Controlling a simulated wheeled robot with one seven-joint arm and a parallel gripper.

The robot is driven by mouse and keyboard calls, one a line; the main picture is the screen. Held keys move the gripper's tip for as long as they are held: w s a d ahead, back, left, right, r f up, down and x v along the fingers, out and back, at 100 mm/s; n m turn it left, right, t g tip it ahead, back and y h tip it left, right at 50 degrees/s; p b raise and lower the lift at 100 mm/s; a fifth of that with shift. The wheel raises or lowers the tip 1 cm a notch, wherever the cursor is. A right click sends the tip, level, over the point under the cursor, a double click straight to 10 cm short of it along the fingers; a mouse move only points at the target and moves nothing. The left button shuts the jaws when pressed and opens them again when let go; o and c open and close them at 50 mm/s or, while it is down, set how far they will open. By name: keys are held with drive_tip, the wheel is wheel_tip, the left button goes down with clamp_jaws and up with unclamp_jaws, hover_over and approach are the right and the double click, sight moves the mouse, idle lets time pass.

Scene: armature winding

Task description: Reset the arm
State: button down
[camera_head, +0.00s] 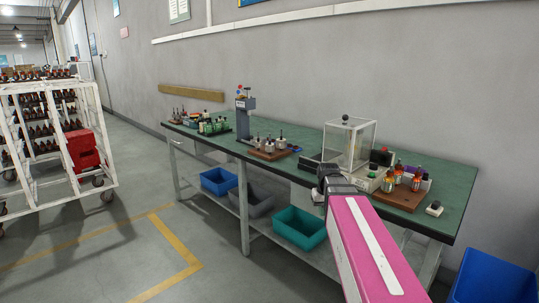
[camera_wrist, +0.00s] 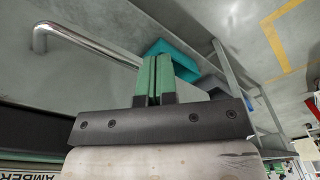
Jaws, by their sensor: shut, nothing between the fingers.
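My gripper (camera_wrist: 154,62) shows in the wrist view with its two green fingers pressed together and nothing between them. It hangs in open air, with the floor and the bins under the workbench visible beyond it. In the head view my pink arm reaches up from the lower right, and its dark end overlaps the front edge of the green-topped workbench (camera_head: 292,174). The fingers cannot be made out in that view.
The bench holds a glass-cased balance (camera_head: 347,142), a wooden tray of bottles (camera_head: 401,197) and a grey stand device (camera_head: 245,115). Teal (camera_head: 300,227) and blue (camera_head: 218,181) bins sit below. A white rack cart (camera_head: 52,180) stands left. A chrome bar (camera_wrist: 90,45) crosses the wrist view.

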drive_tip(key=s+a+f, duration=0.2)
drive_tip(key=s+f, duration=1)
drive_tip(key=f, duration=0.4)
drive_tip(key=shift+f+m+g, duration=0.25)
drive_tip(key=shift+m+g, duration=0.15)
drive_tip(key=shift+s+a, duration=0.1)
